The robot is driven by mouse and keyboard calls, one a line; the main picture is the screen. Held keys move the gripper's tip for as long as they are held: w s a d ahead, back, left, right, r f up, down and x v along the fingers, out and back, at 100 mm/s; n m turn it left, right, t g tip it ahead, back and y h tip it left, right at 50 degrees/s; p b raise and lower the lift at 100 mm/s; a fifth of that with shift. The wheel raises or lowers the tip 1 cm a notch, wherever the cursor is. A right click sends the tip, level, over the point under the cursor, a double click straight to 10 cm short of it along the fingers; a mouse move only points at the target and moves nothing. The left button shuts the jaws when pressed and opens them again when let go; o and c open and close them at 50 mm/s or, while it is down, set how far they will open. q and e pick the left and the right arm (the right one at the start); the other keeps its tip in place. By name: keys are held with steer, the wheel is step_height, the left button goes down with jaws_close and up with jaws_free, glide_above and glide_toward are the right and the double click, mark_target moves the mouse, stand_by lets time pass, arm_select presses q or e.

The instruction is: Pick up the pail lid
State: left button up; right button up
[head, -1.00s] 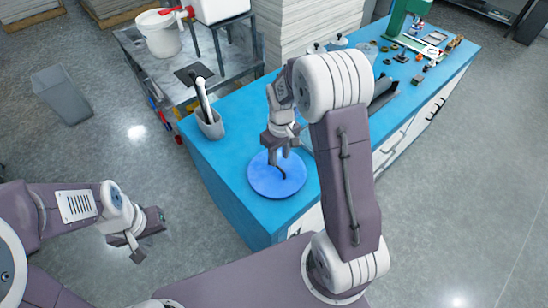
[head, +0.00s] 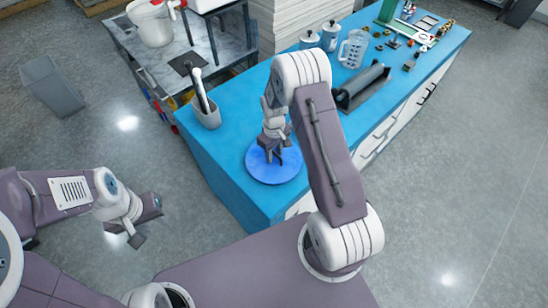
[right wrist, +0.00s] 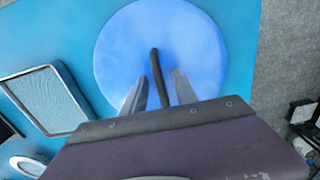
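The pail lid (head: 262,174) is a flat blue disc lying on the blue bench top near its front corner. It also shows in the right wrist view (right wrist: 205,55), with a dark bar handle (right wrist: 155,68) across its middle. My right gripper (head: 276,158) is over the lid, pointing down. In the right wrist view its two fingers (right wrist: 160,92) stand apart on either side of the handle, with gaps showing, so it is open. Whether the fingertips touch the lid I cannot tell. My left gripper (head: 146,225) hangs over the floor at the left, empty, its fingers apart.
A grey pot with a tool (head: 206,113) stands left of the lid. A dark roller on a tray (head: 362,85), a clear jug (head: 353,48) and white canisters (head: 331,36) stand farther back. A side table with a white pail (head: 151,24) is at upper left.

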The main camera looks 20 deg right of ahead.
steer(key=shift+a, duration=0.1)
jaws_close()
steer(key=shift+r, duration=0.1)
steer(key=shift+r, duration=0.25)
steer(key=r, duration=0.2)
steer(key=a+r+b, duration=0.1)
steer(key=r, duration=0.1)
steer(key=s+a+r+b, duration=0.1)
steer(key=a+r, duration=0.5)
steer(key=a, duration=0.4)
steer(key=shift+s+r, duration=0.2)
steer(key=shift+s, duration=0.15)
